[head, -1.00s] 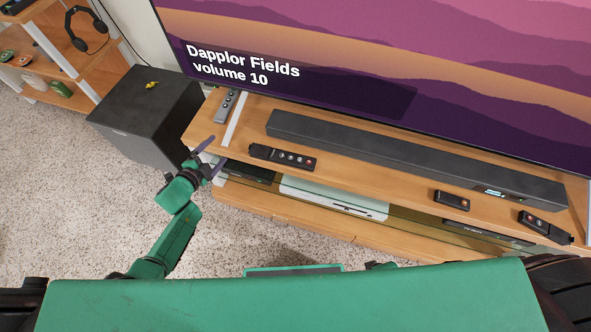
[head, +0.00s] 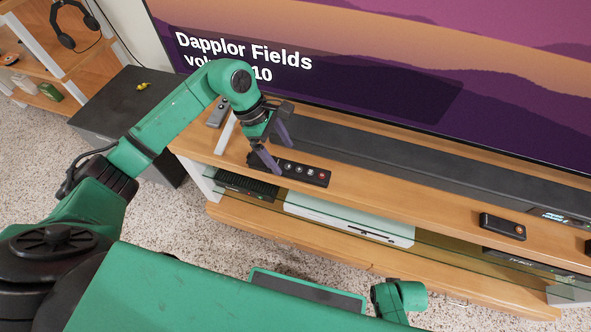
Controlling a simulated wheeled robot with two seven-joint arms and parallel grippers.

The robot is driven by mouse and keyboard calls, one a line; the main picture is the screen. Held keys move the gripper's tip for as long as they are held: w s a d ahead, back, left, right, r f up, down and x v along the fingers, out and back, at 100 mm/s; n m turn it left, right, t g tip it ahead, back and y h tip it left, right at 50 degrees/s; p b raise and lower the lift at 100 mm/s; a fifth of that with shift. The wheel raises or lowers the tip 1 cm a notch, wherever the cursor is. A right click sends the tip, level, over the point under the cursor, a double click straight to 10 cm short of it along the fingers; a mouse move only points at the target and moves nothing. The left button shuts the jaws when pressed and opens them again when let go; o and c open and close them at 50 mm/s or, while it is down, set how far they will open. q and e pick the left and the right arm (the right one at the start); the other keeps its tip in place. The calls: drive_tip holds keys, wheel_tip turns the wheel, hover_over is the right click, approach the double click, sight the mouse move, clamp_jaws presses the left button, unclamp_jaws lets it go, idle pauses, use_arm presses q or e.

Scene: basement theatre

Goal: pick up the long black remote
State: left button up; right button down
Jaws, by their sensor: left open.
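A long black remote (head: 305,173) with a row of round buttons lies on the wooden TV stand, in front of the left end of the soundbar. My left gripper (head: 284,158) is open above its left part, pointing down. One dark purple finger is on the near side and the other on the far side. The gripper hides part of the remote's left end. I cannot tell whether the fingers touch the remote or the stand. My right gripper is not in view.
The soundbar (head: 400,165) runs close behind the remote, below the large TV (head: 430,60). A grey remote (head: 217,112) lies at the left end of the stand. A short black remote (head: 502,227) lies to the right. A black speaker box (head: 115,105) stands at left.

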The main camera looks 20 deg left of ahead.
sight(293, 168)
use_arm(q)
drive_tip(key=x, duration=0.5)
drive_tip(key=shift+d, duration=0.35)
clamp_jaws()
drive_tip(key=shift+r, duration=0.15)
